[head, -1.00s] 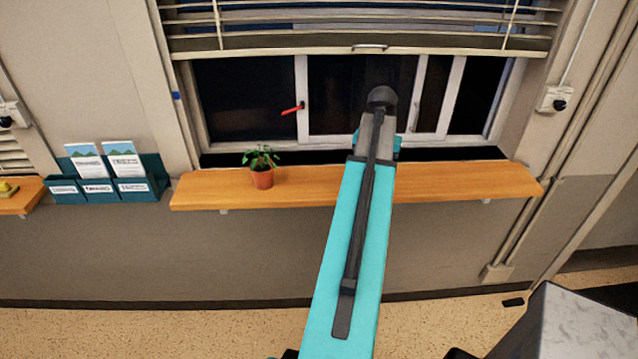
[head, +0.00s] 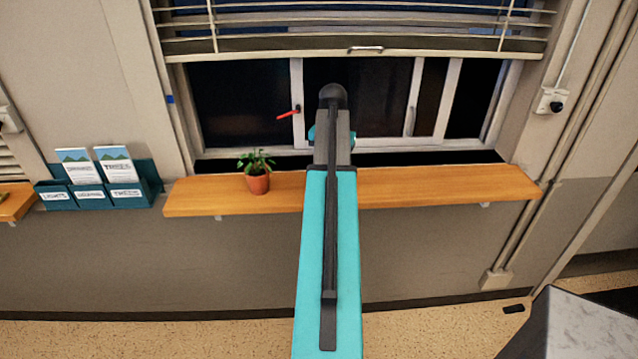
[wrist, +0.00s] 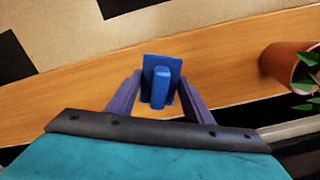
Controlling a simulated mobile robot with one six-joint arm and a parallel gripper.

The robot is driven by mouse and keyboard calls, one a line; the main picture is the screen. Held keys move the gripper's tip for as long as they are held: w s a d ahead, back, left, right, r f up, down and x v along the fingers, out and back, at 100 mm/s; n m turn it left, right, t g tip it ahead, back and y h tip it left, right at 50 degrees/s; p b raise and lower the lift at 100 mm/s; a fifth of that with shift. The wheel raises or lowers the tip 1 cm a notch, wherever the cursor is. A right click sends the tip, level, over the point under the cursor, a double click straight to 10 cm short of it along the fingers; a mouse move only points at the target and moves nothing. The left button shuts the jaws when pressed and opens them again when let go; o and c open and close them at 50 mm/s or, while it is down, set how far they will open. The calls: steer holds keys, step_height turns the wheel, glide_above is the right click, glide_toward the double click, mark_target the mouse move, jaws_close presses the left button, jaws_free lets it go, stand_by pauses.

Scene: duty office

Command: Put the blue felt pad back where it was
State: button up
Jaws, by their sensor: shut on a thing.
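The blue felt pad (wrist: 162,64) shows in the wrist view as a flat blue piece with a raised blue block on it. My gripper (wrist: 159,84) has a finger on each side of it and is shut on it. The pad is over the wooden shelf (wrist: 75,88); I cannot tell how far above it. In the head view my arm hides the gripper and the pad. The wooden shelf (head: 440,186) runs under the window there.
A potted plant (head: 258,182) stands on the shelf left of my arm and shows at the wrist view's right edge (wrist: 290,66). Teal leaflet holders (head: 100,193) are further left. The shelf right of my arm looks clear. A red window handle (head: 287,115) sticks out.

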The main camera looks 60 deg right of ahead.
steer(key=shift+w+a+f, duration=0.1)
steer(key=shift+w+a, duration=0.05)
steer(key=shift+w, duration=1.1)
steer(key=shift+w, duration=0.2)
steer(key=f+b, duration=0.1)
steer(key=w+f+b, duration=0.1)
steer(key=shift+f+b, duration=0.3)
steer(key=shift+f, duration=0.05)
steer(key=shift+f+b, duration=0.3)
steer(key=shift+f, duration=0.15)
steer(key=shift+f, duration=0.15)
steer(key=o, duration=1)
steer(key=shift+r+p, duration=3.8)
steer(key=shift+r, duration=2.35)
